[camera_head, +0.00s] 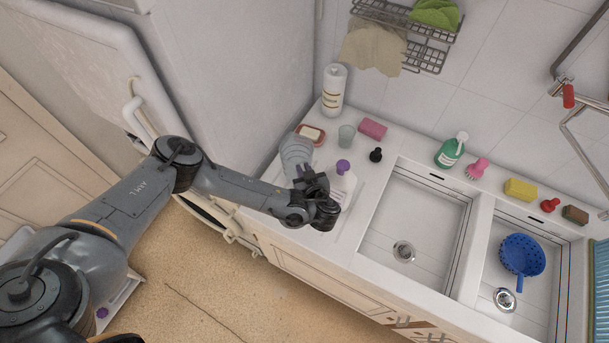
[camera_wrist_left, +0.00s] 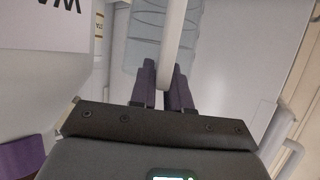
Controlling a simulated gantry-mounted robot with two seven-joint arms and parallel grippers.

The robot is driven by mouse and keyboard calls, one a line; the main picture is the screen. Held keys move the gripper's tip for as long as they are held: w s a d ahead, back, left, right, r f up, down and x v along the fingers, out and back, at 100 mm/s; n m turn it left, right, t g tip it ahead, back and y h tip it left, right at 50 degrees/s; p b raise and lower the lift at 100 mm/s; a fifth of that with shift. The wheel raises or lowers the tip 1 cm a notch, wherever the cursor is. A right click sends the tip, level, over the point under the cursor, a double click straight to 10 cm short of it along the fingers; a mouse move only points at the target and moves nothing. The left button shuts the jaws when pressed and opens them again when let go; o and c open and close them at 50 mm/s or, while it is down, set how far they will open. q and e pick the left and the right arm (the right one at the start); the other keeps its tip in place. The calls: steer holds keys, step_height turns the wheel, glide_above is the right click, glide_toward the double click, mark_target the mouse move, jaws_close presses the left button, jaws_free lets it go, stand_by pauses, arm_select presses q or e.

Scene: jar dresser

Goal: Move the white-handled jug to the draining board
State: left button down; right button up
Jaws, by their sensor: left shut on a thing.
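The jug (camera_head: 296,150) is pale grey with a ribbed body. It is at the left end of the counter, partly hidden by my left arm. My left gripper (camera_head: 306,176) is shut on its white handle. In the left wrist view the handle (camera_wrist_left: 171,38) runs between the two dark fingers (camera_wrist_left: 167,85), with the ribbed jug body (camera_wrist_left: 145,40) behind. I cannot tell whether the jug touches the counter. The draining board (camera_head: 352,222) appears to be the flat white surface left of the sink. My right gripper is not in view.
A white bottle with a purple cap (camera_head: 341,186) stands close to my left gripper. The sink basin (camera_head: 418,215) lies to the right.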

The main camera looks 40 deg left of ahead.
arm_select(q)
steer(key=shift+f, duration=1.6)
steer(key=c, duration=1.1)
jaws_free()
